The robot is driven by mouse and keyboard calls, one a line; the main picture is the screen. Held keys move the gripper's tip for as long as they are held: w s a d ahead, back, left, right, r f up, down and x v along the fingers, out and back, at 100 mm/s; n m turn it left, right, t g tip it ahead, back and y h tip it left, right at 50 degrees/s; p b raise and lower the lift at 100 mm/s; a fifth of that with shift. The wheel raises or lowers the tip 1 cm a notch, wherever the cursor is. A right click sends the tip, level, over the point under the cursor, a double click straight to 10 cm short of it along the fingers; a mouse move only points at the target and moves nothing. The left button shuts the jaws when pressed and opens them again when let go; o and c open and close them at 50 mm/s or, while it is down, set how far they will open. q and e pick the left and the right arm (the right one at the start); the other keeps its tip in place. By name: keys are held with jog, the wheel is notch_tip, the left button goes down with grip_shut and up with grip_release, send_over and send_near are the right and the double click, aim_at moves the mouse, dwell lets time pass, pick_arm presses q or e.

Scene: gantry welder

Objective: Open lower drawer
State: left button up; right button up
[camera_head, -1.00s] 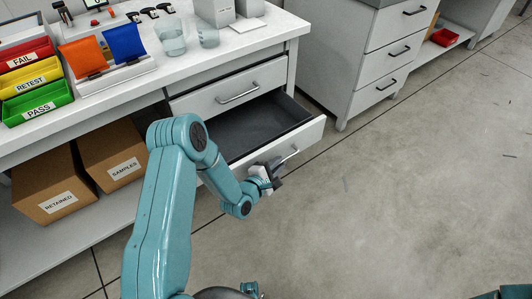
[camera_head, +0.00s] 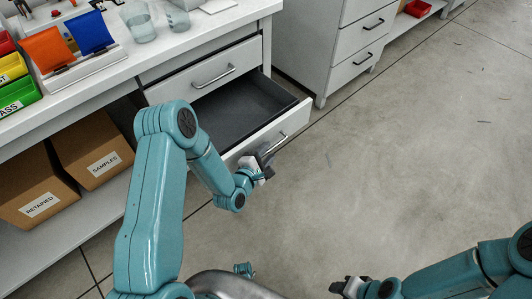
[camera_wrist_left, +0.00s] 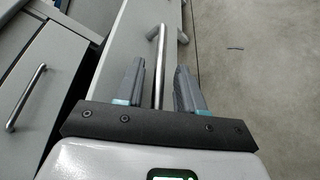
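The lower drawer (camera_head: 292,122) of the white workbench is pulled well out, and its dark, empty interior shows. Its bar handle is on the front, and it also shows in the left wrist view (camera_wrist_left: 161,45). My left gripper (camera_head: 268,158) is at this handle. In the left wrist view its two fingers (camera_wrist_left: 158,88) stand apart, one on each side of the bar, with a gap on both sides. The upper drawer (camera_head: 185,88) above is shut. My right gripper (camera_head: 338,286) is low in the head view, away from the drawer; its finger opening is unclear.
Boxes marked RETAINED (camera_head: 30,190) and SAMPLES (camera_head: 92,150) sit on the shelf under the bench. Trays, orange and blue items and glass beakers (camera_head: 138,25) stand on top. Another drawer cabinet (camera_head: 330,55) stands behind. The floor (camera_head: 420,170) to the right is clear.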

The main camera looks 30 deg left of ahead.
pick_arm(q)
jog(key=p+v, duration=0.3)
jog(key=v, duration=1.3)
jog(key=shift+r, duration=0.15)
jog(key=shift+s, duration=0.15)
